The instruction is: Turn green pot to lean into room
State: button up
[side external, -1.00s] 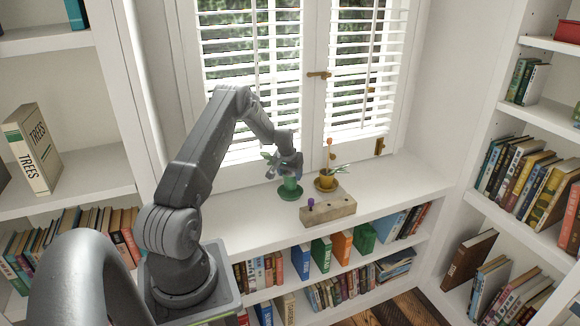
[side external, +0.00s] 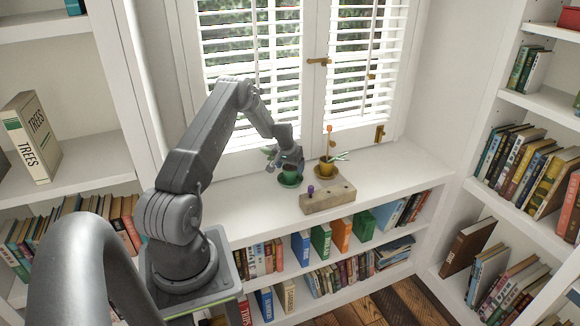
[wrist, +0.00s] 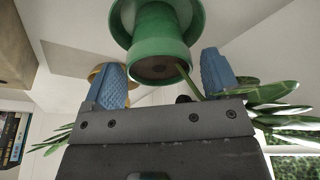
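The green pot (side external: 290,173) stands on a green saucer (side external: 289,183) on the white window ledge. Its plant (side external: 270,153) leans left and back toward the window. My gripper (side external: 289,163) is at the pot's top and hides part of it. In the wrist view the pot (wrist: 160,35) shows its rim and dark soil between my blue fingertips (wrist: 160,60). The fingers are apart, with a visible gap on the right side. A stem runs from the soil to long green leaves (wrist: 275,95) at the right.
A yellow pot (side external: 326,169) with an orange flower stands close to the right. A wooden block (side external: 328,201) with a purple knob (side external: 310,189) lies in front. The window blinds (side external: 250,80) are behind. The ledge (side external: 400,170) is clear farther right.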

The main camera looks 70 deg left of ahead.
jog(key=shift+o, duration=0.8)
